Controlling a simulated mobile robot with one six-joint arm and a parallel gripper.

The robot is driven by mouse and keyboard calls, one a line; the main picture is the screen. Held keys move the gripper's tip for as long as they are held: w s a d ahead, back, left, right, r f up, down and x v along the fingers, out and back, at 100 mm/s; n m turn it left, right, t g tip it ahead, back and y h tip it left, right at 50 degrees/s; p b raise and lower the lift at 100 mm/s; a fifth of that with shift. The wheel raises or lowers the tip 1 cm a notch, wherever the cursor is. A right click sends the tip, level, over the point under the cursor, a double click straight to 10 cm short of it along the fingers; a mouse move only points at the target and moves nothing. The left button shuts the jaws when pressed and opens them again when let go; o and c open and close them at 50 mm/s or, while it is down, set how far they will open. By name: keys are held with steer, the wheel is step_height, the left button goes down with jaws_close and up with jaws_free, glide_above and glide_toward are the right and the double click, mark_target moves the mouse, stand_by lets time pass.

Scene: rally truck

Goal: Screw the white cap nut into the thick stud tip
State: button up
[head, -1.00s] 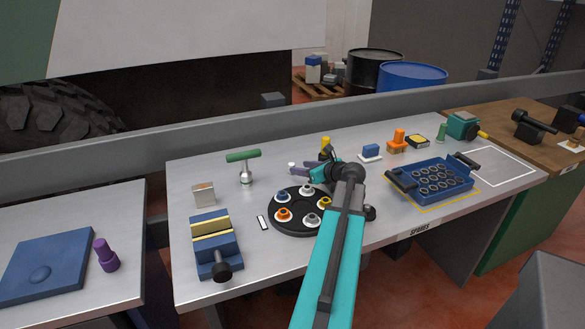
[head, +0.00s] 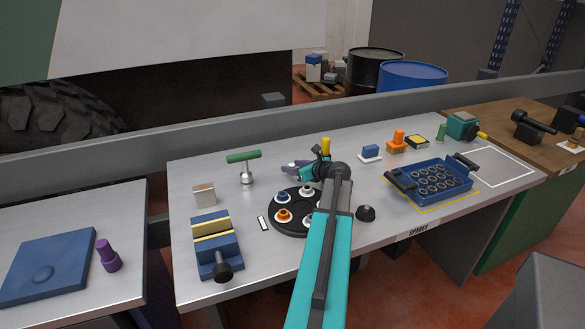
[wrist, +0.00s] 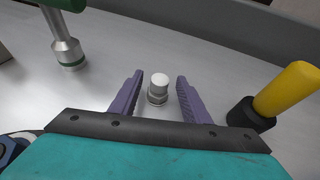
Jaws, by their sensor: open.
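The white cap nut (wrist: 160,82) stands upright in the wrist view, a white top over a grey metal lower part, on the metal bench. My gripper (wrist: 159,79) is open, its purple fingers on either side of the nut with a gap on both sides. The plate carries several studs or seats with coloured rings, one orange (head: 283,215). I cannot tell which tip is the thick stud.
A green T-handle tool (head: 245,165) stands left of my gripper. A yellow-handled tool (wrist: 287,88) stands close on the right. A blue vise (head: 213,245) and a blue tray (head: 442,181) flank the plate. A grey rail (wrist: 232,37) runs behind.

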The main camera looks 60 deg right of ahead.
mark_target(292, 164)
steer(key=shift+w+d+f, duration=0.15)
steer(key=shift+w+f, duration=0.05)
steer(key=shift+w, duration=0.35)
jaws_close()
steer(key=shift+r, duration=0.1)
steer(key=shift+r+b, duration=0.5)
steer(key=shift+r, duration=4.4)
steer(key=shift+r, duration=0.1)
